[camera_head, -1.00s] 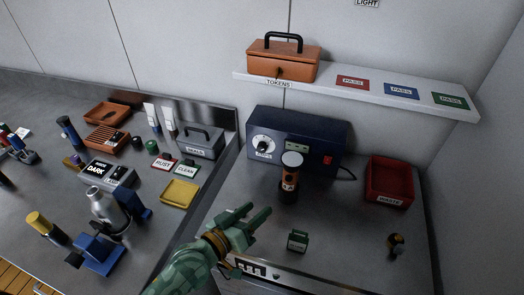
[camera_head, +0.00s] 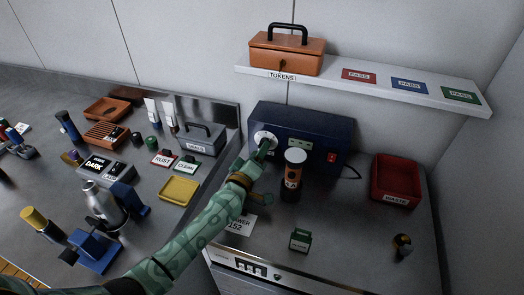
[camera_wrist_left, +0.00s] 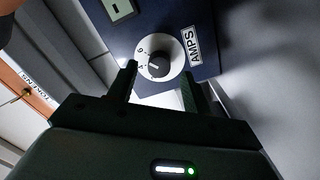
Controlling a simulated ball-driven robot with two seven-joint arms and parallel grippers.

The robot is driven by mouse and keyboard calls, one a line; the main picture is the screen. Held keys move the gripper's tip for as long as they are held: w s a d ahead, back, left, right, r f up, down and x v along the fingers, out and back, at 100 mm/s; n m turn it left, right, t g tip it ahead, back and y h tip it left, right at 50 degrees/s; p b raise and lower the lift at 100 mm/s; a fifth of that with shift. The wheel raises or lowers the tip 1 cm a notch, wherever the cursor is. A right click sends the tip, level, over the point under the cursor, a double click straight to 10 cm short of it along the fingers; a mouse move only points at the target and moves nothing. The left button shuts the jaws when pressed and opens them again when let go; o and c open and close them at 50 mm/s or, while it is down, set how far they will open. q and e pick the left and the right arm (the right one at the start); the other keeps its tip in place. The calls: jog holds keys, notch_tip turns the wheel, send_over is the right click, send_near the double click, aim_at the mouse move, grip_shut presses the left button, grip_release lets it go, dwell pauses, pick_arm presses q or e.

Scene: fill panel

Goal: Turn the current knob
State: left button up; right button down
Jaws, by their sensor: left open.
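The current knob is a black knob on a white numbered dial (camera_head: 265,138) at the left of the dark blue power box (camera_head: 318,133). In the left wrist view the knob (camera_wrist_left: 158,65) stands beyond my fingertips, beside an AMPS label (camera_wrist_left: 192,46). My left gripper (camera_head: 266,150) reaches up to the front of the box and partly covers the dial in the head view. In the left wrist view its two fingers (camera_wrist_left: 158,85) are apart, one to each side of the dial's lower part, with nothing between them. I cannot tell whether they touch the knob. My right gripper is not in view.
A red waste bin (camera_head: 396,181) stands further right. A shelf (camera_head: 430,97) with a tokens box (camera_head: 286,52) hangs above. A card (camera_head: 240,225) lies below my arm.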

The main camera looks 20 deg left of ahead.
pick_arm(q)
jog(key=shift+w+d+b, duration=0.15)
jog(key=shift+w+b, duration=0.15)
jog(key=shift+w, duration=1.1)
jog(key=c, duration=1)
